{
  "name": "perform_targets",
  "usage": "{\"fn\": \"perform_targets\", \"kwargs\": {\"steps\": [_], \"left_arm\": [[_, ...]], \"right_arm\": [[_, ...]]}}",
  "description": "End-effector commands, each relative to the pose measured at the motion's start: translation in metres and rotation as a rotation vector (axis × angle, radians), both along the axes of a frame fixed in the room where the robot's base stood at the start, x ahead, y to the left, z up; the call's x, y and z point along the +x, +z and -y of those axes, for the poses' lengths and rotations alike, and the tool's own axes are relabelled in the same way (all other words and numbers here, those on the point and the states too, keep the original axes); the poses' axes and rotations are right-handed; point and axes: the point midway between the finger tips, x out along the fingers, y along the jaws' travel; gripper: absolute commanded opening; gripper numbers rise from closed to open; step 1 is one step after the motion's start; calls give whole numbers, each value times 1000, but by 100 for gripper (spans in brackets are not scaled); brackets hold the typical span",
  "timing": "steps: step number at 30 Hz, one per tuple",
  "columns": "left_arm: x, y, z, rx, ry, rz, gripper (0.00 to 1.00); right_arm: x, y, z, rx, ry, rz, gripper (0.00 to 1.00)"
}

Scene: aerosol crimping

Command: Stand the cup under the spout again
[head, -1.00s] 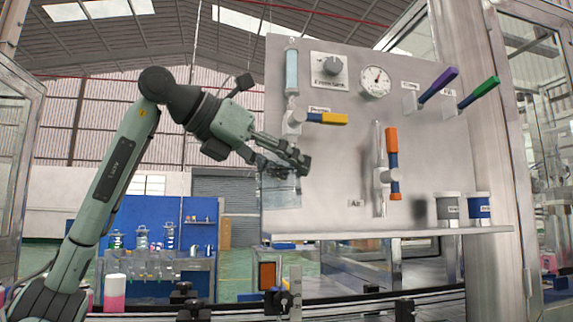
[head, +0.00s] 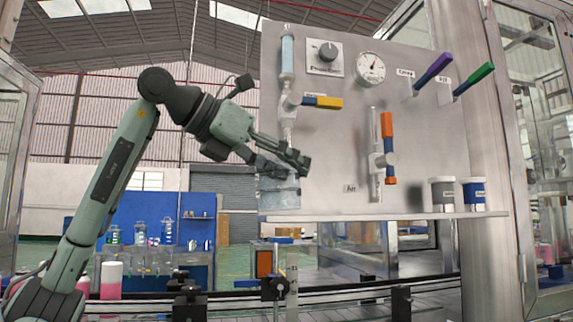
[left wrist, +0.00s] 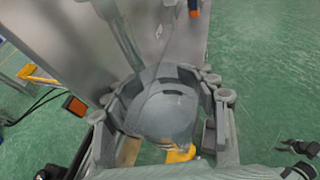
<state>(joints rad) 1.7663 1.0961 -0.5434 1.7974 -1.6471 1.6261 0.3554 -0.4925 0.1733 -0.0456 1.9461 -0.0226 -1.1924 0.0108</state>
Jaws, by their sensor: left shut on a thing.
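My left gripper (head: 291,166) is shut on a clear cup (head: 279,196). In the left wrist view, the cup (left wrist: 163,108) sits between the two fingers of the gripper (left wrist: 165,90). The spout (head: 288,134) hangs from the valve with the yellow handle (head: 323,102), on the left of the panel. The cup is below the spout in the head view, just above or on the left end of the shelf (head: 340,217); I cannot tell whether it touches. The gripper's fingers partly hide the cup's upper part.
The upright panel (head: 340,150) is close beside the gripper. It carries a gauge (head: 371,67), purple and green levers, and an orange-blue handle (head: 388,145). Two small tubs (head: 443,194) stand at the shelf's right. A conveyor (head: 340,292) runs below.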

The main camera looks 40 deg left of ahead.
Motion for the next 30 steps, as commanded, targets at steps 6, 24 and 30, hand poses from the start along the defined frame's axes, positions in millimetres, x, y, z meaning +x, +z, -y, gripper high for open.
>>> {"fn": "perform_targets", "kwargs": {"steps": [6, 24, 30], "left_arm": [[2, -4, -4, -1, 10, -11, 0], [4, -3, -5, -1, 15, -10, 0], [8, -3, -4, -2, 13, -8, 0]], "right_arm": [[0, 1, 0, -1, 0, -1, 40], [1, 3, 0, -1, 2, 2, 40], [0, 5, 0, -1, 1, 1, 40]]}}
